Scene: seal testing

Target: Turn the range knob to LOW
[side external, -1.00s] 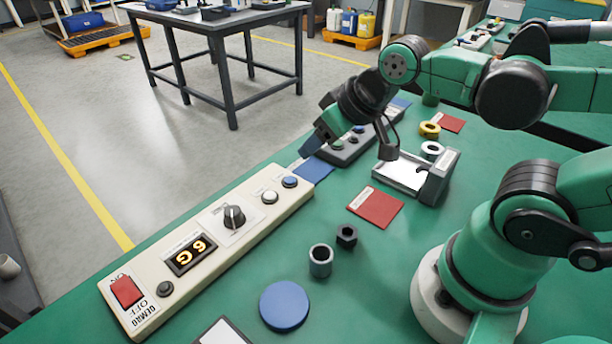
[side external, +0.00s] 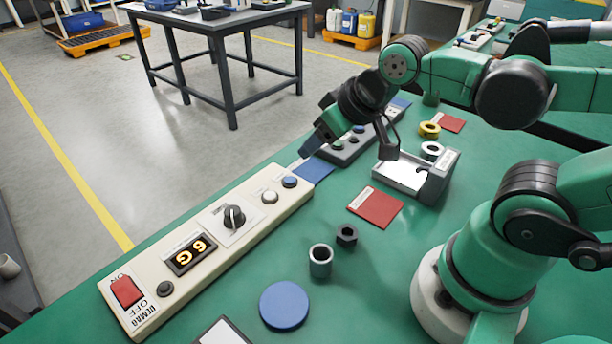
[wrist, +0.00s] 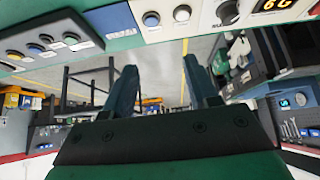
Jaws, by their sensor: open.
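The range knob (side external: 234,216) is a dark round knob with a pale pointer line, on a white plate on the long cream control panel (side external: 150,311). It also shows at the top edge of the wrist view (wrist: 228,12), partly cut off; its position labels are too small to read. My gripper (side external: 309,146) is up and to the right of the knob in the side view, beyond the panel's far end and apart from the knob. In the wrist view my gripper (wrist: 161,84) has its two fingers spread with nothing between them.
The panel carries a lit amber display (side external: 190,254), a red switch (side external: 127,291), a white button (side external: 269,197) and a blue button (side external: 290,182). A grey button box (side external: 345,150) stands near my gripper. A grey metal fixture (side external: 437,180) and red pad (side external: 375,208) lie right.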

